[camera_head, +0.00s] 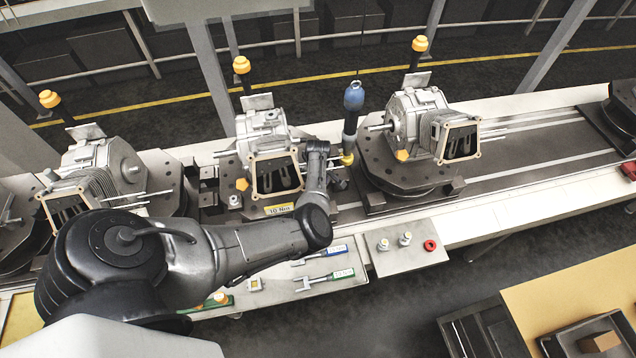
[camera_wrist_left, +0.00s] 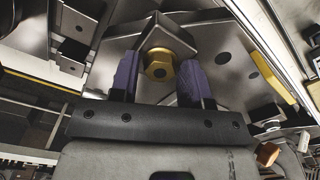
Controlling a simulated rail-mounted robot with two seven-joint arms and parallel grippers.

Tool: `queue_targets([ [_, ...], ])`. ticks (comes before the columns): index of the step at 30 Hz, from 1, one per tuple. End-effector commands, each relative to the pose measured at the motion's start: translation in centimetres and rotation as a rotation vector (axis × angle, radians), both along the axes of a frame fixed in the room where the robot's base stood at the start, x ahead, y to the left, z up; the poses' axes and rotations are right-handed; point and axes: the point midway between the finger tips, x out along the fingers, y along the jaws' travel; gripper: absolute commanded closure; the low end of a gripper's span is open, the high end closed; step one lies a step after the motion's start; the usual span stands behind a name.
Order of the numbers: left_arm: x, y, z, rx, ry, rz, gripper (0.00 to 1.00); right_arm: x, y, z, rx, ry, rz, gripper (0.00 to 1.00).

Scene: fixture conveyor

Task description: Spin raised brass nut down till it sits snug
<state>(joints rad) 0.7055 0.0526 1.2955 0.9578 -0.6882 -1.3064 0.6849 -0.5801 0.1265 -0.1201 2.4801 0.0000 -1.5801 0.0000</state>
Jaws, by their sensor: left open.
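A brass hex nut (camera_wrist_left: 158,66) sits over a metal plate in the left wrist view. My left gripper (camera_wrist_left: 161,80) is open, with one purple finger on each side of the nut; whether the fingers touch it I cannot tell. Other brass-coloured nuts show on the middle fixture (camera_head: 242,184) and on the right fixture (camera_head: 402,155). The height of the nut on its stud is unclear. My right gripper is not in view.
A blue hanging tool (camera_head: 353,97) with a yellow lower end stands close to my gripper. Grey engine housings (camera_head: 265,130) sit on fixtures along the conveyor (camera_head: 520,142). A tray (camera_head: 345,283) with hand tools and a small panel (camera_head: 405,262) with a red ring lie in front.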

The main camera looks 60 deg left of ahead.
Motion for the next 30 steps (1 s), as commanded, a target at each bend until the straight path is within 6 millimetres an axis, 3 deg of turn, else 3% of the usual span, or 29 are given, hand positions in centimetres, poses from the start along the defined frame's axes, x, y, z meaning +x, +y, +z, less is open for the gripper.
queue_targets([
  [6,0.0,0.0,-0.1,0.0,-0.001,0.043,0.57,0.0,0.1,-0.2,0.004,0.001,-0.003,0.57],
  [18,0.0,0.0,-0.1,0.0,-0.001,0.482,0.57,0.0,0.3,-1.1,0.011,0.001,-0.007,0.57],
  [30,0.0,0.0,0.0,0.0,0.0,0.526,0.57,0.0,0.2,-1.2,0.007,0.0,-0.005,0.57],
])
